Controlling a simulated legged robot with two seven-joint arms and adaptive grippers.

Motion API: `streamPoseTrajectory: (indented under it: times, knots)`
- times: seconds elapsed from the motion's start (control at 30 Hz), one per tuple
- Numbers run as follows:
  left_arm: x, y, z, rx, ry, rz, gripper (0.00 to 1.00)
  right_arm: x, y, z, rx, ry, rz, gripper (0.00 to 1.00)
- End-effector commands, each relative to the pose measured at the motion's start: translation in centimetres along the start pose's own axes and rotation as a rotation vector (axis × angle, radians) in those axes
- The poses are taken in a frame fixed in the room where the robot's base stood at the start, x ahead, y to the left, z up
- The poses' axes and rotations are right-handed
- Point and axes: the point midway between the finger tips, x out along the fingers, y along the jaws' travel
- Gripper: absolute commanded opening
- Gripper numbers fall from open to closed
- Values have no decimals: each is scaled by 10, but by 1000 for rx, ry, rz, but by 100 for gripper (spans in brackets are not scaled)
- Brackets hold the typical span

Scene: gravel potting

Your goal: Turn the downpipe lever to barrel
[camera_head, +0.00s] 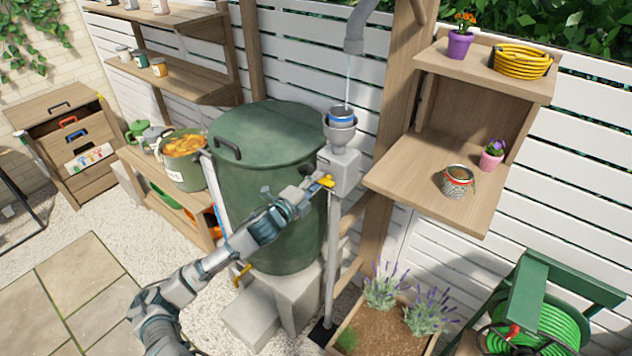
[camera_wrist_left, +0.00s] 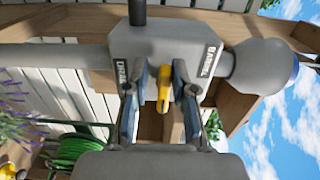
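The yellow downpipe lever (camera_head: 327,181) sticks out from the grey diverter box (camera_head: 345,170) beside the barrel. In the left wrist view the lever (camera_wrist_left: 163,88) points toward me, between the labels DRAIN (camera_wrist_left: 122,72) and BARREL (camera_wrist_left: 210,60). My left gripper (camera_head: 308,190) is at the lever. In the left wrist view my left gripper (camera_wrist_left: 159,95) is open, one finger on each side of the lever, with gaps between. The green barrel (camera_head: 265,180) has its lid on. My right gripper is not in view.
Water runs from the upper pipe (camera_head: 354,30) into the funnel cup (camera_head: 340,125) above the box. A wooden shelf (camera_head: 420,185) with pots stands right of it. A lavender planter (camera_head: 375,325) and green hose reel (camera_head: 550,325) are low at right.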

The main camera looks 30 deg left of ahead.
Motion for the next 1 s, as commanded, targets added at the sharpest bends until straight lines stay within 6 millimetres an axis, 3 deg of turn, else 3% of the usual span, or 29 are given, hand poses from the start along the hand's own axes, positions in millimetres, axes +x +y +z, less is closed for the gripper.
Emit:
streamPoseTrajectory:
  times: [0.47,1.0]
  knots:
    - [-10,-2,-2,4,2,-5,39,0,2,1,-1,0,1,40]
    - [-90,2,2,1,2,1,39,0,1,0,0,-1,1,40]
